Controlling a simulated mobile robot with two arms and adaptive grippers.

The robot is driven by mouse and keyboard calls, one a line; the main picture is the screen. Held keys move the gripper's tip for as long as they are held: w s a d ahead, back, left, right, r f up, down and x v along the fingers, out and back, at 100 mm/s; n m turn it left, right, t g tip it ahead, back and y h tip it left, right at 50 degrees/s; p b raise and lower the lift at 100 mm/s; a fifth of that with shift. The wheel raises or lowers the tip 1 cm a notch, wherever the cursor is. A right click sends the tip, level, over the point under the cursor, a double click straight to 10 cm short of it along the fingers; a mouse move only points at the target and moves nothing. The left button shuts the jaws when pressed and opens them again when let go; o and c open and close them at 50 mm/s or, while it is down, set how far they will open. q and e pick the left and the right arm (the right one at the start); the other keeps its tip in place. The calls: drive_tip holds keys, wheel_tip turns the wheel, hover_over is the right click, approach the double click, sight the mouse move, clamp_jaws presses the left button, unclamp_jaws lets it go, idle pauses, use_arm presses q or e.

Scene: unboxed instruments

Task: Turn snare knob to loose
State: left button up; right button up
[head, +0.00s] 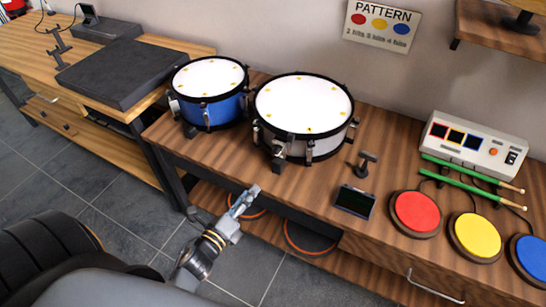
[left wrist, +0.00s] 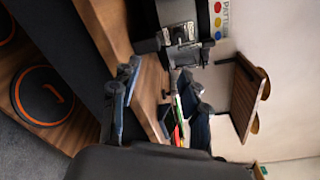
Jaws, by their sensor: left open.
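The white-shelled drum (head: 303,103), which looks like the snare, stands on the wooden bench. A dark metal fitting with a knob (head: 278,152) sits on its front side, facing me. In the left wrist view a dark fitting on the drum (left wrist: 182,45) shows close up, beyond the fingers. My left gripper (head: 246,200) is in front of the bench edge, below and left of the fitting, apart from it. In the left wrist view the gripper (left wrist: 160,105) has its fingers spread with nothing held between them. The knob's setting is too small to read. My right gripper is not in view.
A blue drum (head: 210,92) stands left of the white one. A small dark stand (head: 366,163) and a screen (head: 355,201) are to the right, with red (head: 416,212) and yellow pads (head: 477,235), green drumsticks (head: 470,183) and a control box (head: 475,142). Orange-rimmed discs (head: 310,238) lie below.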

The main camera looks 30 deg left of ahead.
sight(274, 155)
use_arm(q)
drive_tip(key=shift+m+t, duration=0.3)
drive_tip(key=shift+m, duration=0.5)
drive_tip(key=w+r, duration=0.1)
drive_tip(key=w, duration=0.3)
drive_tip(key=w+r+p, duration=0.1)
drive_tip(key=w, duration=0.9)
drive_tip(key=shift+d+r+p, duration=0.35)
drive_tip(key=shift+r+p, duration=0.05)
clamp_jaws()
